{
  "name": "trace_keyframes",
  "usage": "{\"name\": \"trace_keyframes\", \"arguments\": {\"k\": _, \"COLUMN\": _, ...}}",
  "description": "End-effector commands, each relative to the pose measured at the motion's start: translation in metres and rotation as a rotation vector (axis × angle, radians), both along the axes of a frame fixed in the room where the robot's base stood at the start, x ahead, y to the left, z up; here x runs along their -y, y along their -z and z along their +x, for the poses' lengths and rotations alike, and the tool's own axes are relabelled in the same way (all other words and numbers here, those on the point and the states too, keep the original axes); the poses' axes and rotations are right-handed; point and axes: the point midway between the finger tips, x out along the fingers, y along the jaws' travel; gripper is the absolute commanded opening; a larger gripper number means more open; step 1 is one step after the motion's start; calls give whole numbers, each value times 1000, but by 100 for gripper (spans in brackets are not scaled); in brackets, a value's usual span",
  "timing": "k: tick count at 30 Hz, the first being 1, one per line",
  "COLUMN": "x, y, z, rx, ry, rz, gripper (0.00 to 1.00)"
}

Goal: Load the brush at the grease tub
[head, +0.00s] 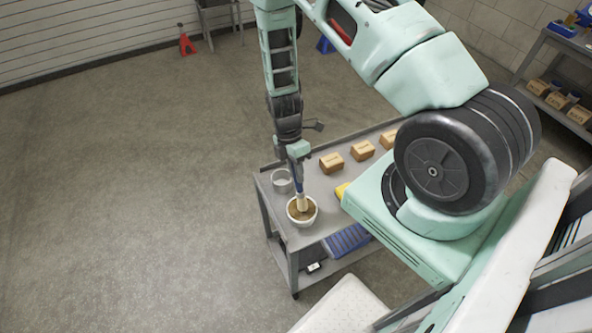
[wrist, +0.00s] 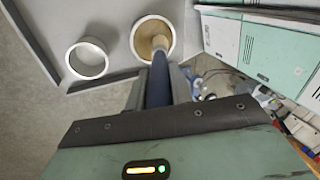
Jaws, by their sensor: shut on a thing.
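My gripper (head: 298,165) is shut on the brush, which has a blue handle (wrist: 158,82) and points downward. The brush's pale tip (head: 303,203) is at the opening of the grease tub (head: 293,216), a white round tub with brown grease in it. In the wrist view the tip overlaps the right part of the tub (wrist: 139,33), over the grease. I cannot tell how deep the bristles sit in the grease. My gripper (wrist: 160,88) is above the tub, and the fingers partly hide the handle.
Several small cardboard boxes (head: 331,163) and a yellow item (head: 342,190) are on the cart. A blue item (head: 347,241) lies on the lower shelf. The floor to the left is clear.

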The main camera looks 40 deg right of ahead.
Motion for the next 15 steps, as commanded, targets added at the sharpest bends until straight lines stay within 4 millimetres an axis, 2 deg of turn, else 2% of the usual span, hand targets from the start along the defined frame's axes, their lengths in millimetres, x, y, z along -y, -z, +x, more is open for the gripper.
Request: {"name": "trace_keyframes", "arguments": {"k": 15, "x": 0, "y": 4, "z": 0, "rx": 0, "ry": 0, "rz": 0, "gripper": 0}}
